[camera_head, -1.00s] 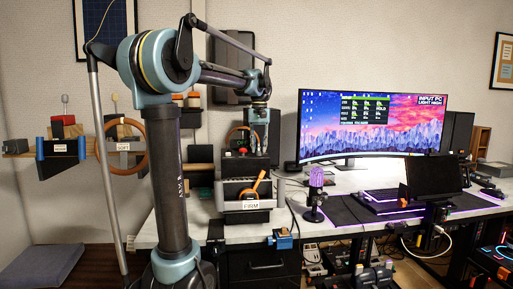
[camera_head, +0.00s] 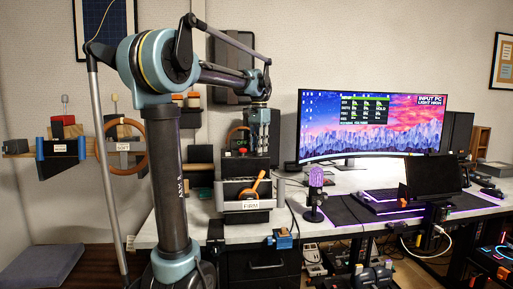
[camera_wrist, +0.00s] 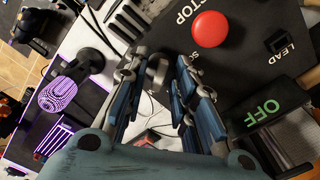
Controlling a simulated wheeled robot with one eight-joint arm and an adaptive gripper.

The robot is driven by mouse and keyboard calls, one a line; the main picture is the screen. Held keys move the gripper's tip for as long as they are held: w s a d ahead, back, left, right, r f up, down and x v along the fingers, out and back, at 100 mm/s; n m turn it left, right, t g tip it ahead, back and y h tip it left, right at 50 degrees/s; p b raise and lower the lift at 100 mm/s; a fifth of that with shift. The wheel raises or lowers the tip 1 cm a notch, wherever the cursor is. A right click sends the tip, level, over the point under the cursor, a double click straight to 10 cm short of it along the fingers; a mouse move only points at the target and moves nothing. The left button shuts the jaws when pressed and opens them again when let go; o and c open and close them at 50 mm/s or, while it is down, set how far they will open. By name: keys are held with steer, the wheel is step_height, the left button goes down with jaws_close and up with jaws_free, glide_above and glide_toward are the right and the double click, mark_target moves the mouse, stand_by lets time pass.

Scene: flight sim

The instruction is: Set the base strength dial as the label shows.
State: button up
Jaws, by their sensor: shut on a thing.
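My gripper (camera_head: 260,150) points down over the base unit on the desk, its fingers reaching its top. In the wrist view my gripper (camera_wrist: 159,72) has its blue-and-grey fingers on both sides of a small round grey knob (camera_wrist: 157,72), at the edge of a dark panel (camera_wrist: 240,62). The fingers are shut on this knob. Any mark on the knob is hidden, and lettering beside it is partly covered by a finger. A white label reading FIRM (camera_head: 251,206) is on the unit's front, below an orange handle (camera_head: 257,184).
The panel has a red STOP button (camera_wrist: 210,29), a LEAD switch (camera_wrist: 279,41) and a green OFF display (camera_wrist: 264,110). A purple microphone (camera_head: 315,190) stands to the right. A SOFT label (camera_head: 123,146) hangs on the wall rack at left. The monitor (camera_head: 372,124) stands behind.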

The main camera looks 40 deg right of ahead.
steer(key=shift+w+m, duration=0.2)
steer(key=shift+m, duration=0.2)
steer(key=o, duration=1.1)
steer(key=shift+a, duration=0.1)
steer(key=shift+r, duration=0.5)
step_height(320, 180, up, 11)
steer(key=shift+w+f, duration=0.1)
